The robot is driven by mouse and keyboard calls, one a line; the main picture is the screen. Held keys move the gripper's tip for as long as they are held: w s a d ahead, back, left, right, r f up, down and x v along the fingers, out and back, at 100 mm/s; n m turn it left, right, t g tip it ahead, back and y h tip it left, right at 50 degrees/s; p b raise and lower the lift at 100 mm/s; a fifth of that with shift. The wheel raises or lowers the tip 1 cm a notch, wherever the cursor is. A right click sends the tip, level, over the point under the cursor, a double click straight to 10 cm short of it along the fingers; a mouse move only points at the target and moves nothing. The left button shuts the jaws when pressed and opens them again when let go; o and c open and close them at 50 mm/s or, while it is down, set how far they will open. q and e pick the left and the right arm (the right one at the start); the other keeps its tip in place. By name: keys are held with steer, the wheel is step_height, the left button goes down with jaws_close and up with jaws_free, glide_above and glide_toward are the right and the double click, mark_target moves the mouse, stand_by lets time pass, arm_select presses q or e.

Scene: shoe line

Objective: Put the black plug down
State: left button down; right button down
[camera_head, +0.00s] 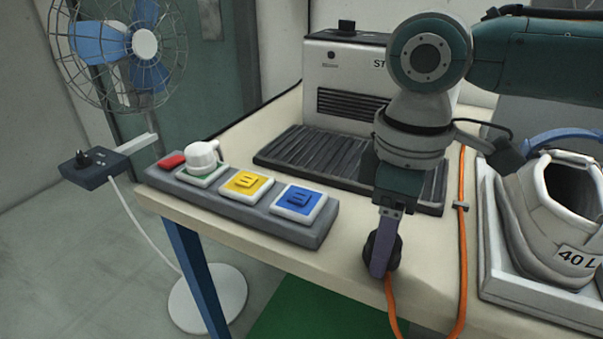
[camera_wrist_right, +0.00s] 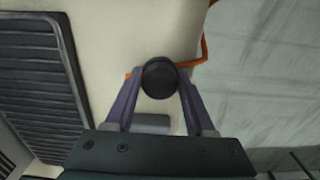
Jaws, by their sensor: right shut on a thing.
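The black plug (camera_head: 395,252) is between the fingers of my right gripper (camera_head: 383,250), near the front edge of the table. An orange cable (camera_head: 391,305) runs from the plug and hangs past the table edge. In the right wrist view the plug (camera_wrist_right: 160,78) is a round black end between the two purple fingers, with pale tabletop (camera_wrist_right: 135,35) behind it. I cannot tell whether the plug touches the table. My left gripper is not in view.
A grey panel (camera_head: 254,214) with red, green, yellow and blue squares lies left of the gripper. A white knob-like piece (camera_head: 203,158) stands on the green square. A white machine (camera_head: 345,70) with a dark ribbed tray (camera_head: 315,155) is behind.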

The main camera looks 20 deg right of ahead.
steer(key=shift+f, duration=0.1)
steer(key=shift+c, duration=1.2)
jaws_free()
